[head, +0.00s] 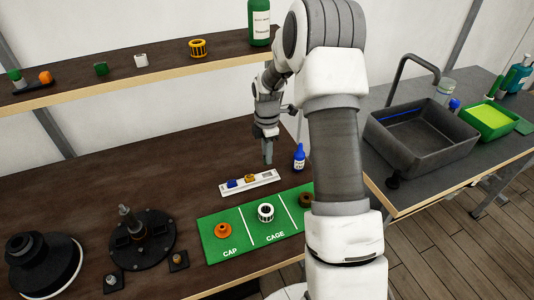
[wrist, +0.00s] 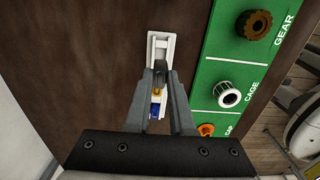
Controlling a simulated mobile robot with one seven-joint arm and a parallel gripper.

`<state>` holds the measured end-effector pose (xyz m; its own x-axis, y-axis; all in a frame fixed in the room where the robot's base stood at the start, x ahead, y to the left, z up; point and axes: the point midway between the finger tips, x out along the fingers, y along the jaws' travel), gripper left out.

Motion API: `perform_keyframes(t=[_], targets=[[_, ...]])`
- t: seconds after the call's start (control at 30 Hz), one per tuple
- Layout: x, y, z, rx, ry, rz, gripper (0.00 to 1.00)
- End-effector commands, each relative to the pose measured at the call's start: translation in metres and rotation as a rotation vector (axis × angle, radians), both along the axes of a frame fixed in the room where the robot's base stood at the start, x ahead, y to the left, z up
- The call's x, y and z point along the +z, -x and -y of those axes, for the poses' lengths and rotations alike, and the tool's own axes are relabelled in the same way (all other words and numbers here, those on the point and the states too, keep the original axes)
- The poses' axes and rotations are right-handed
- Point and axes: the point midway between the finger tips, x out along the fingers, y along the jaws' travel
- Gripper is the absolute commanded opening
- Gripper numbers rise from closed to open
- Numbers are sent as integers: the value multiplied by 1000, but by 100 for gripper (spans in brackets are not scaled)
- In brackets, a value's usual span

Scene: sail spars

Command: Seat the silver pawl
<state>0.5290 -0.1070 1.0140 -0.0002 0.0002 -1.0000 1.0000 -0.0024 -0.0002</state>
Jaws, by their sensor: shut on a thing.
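My gripper (head: 268,160) is above the right end of a white tray (head: 268,177). In the wrist view my gripper (wrist: 160,72) is shut on a small grey piece, the silver pawl (wrist: 159,76), mostly hidden between the fingertips. A blue pawl (head: 232,184) and a gold pawl (head: 250,178) lie in the tray's left and middle parts. A dark round winch base (head: 155,222) with an upright central shaft stands at the left front of the bench, well away from my gripper.
A green mat (head: 240,248) holds an orange cap (head: 223,230), a white cage (head: 266,212) and a brown gear (wrist: 257,25). A blue bottle (head: 299,157) stands close right of the tray. A black drum (head: 45,262) is at far left. The bench behind the base is clear.

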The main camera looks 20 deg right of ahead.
Motion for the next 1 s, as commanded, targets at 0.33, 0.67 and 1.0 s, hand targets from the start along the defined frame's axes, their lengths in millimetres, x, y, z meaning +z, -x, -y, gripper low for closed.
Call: perform_keyframes(t=[0.33,0.67,1.0], targets=[[-18,0,0,0,0,-1,0],[-46,0,0,0,0,0,0],[-45,0,0,0,-1,1,0]])
